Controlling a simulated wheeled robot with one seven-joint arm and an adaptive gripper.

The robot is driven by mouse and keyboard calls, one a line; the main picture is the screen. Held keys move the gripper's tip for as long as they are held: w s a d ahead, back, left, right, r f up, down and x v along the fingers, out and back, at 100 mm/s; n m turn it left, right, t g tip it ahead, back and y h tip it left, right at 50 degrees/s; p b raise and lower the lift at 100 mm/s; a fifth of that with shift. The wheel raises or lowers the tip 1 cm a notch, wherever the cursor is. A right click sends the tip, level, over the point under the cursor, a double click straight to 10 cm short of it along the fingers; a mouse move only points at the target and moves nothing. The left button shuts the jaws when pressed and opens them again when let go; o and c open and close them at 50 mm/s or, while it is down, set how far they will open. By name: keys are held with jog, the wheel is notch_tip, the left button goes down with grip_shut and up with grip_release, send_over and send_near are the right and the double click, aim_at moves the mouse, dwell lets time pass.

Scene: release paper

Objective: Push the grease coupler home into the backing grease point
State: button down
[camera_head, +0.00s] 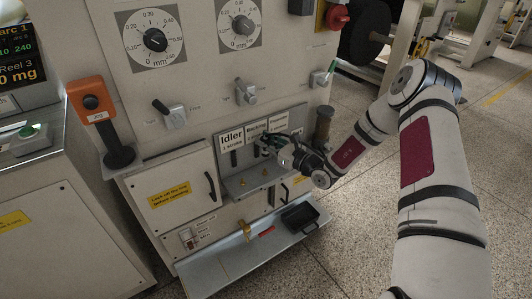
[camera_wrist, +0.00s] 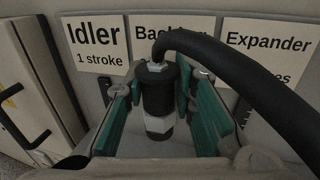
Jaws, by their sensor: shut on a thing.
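The grease coupler (camera_wrist: 155,95), a dark cylinder with a pale metal hex end and a black hose (camera_wrist: 240,75) from its top, is upright in the wrist view. My gripper (camera_wrist: 162,105) is shut on it, with green pads on both sides. The Backing label (camera_wrist: 190,30) is on the panel behind the coupler, partly covered by the hose. The backing grease point itself is hidden, so I cannot tell whether the coupler touches it. In the head view, my gripper (camera_head: 272,146) is at the panel by the labels, and the coupler is too small to make out.
The Idler label (camera_wrist: 95,45) is left and the Expander label (camera_wrist: 265,45) right. A metal ledge (camera_head: 240,187) with small brass-coloured parts lies below my gripper. A black tray (camera_head: 299,217) stands on a lower shelf (camera_head: 215,275). A dark cylinder (camera_head: 323,127) stands close right.

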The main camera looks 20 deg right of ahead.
jog(key=shift+a+r, duration=0.1)
jog(key=shift+a, duration=0.05)
dwell(0.3)
jog(key=shift+f+b, duration=1.55)
jog(key=shift+f, duration=1.45)
jog(key=shift+f+b, duration=0.75)
jog(key=shift+f, duration=1.15)
jog(key=c, duration=1.2)
grip_release()
jog(key=shift+c, duration=0.2)
jog(key=v, duration=1.2)
